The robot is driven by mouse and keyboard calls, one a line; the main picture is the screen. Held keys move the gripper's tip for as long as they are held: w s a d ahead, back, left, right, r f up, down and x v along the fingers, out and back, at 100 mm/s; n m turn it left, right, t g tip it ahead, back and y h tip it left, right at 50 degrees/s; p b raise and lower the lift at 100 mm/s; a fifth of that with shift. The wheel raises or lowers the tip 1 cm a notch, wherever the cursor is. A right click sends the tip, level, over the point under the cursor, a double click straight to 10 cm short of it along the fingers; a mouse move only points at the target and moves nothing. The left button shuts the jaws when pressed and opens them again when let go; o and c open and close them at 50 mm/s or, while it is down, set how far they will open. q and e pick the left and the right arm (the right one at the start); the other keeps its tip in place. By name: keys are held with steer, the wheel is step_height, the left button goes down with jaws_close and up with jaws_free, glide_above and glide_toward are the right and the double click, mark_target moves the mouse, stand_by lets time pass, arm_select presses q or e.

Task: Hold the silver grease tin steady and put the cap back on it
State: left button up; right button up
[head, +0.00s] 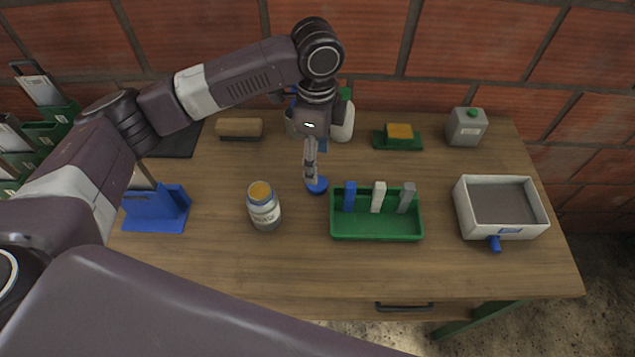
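The silver grease tin (265,212) stands upright and uncapped on the wooden table, left of centre, with yellow-orange grease showing at its top and a label on its side. A round blue cap (318,187) is to its right, beside the green tray. My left gripper (312,179) points down from above with its fingertips at the cap. The fingers are seen nearly edge-on, so I cannot tell whether they are open or shut on the cap. Nothing is gripping the tin. My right gripper is not in view.
A green tray (376,232) holds blue, white and grey pieces. A blue stand (158,212) is at left, a white box (501,226) at right. A brush (239,128), a sponge (400,132) and a grey can (467,128) line the back. The table front is clear.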

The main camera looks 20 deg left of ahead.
mark_target(321, 188)
arm_select(q)
step_height(321, 188, down, 2)
steer(key=shift+f, duration=0.3)
step_height(321, 188, down, 5)
steer(key=shift+w+r+p, duration=0.1)
steer(key=shift+r+p, duration=0.05)
steer(key=shift+p, duration=0.85)
steer(key=shift+f, duration=0.25)
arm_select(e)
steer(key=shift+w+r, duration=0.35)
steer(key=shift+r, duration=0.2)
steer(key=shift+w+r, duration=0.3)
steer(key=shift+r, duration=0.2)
arm_select(q)
steer(key=shift+c, duration=0.3)
steer(key=c, duration=0.7)
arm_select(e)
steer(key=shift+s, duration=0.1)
